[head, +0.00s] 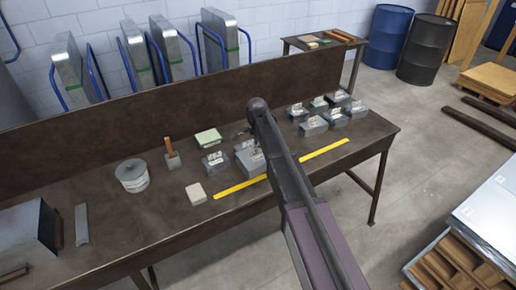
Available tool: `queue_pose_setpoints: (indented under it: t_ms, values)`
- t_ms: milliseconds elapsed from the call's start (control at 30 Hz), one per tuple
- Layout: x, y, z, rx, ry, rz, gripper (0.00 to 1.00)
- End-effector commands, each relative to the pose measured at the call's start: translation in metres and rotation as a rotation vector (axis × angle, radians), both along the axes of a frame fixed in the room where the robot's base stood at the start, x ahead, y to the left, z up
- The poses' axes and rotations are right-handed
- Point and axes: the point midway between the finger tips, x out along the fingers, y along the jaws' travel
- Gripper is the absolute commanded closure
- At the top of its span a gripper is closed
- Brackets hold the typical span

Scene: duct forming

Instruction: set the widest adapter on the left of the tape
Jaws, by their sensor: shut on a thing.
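Several grey block-like adapters with pale labels lie on the brown bench (110,218). A group of them (313,126) is to the right of my arm. A smaller adapter (213,163) stands to the left of my arm. A large adapter (252,163) is right beside my arm and partly hidden by it. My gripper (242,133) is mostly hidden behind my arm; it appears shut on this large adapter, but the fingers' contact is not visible. A yellow tape strip (240,186) runs along the front of the bench, and my arm crosses over it.
A dark metal box (27,237) is at far left. A raised back panel (170,108) edges the bench.

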Motion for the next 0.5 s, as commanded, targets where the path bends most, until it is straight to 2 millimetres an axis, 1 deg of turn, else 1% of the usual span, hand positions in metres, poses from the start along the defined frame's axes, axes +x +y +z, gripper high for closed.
queue_pose_setpoints:
  t_ms: [33, 500]
  values:
    - [0.0, 0.0, -0.007, 0.0, 0.0, 0.0, 1.0]
    - [0.0, 0.001, -0.046, 0.0, 0.0, 0.001, 1.0]
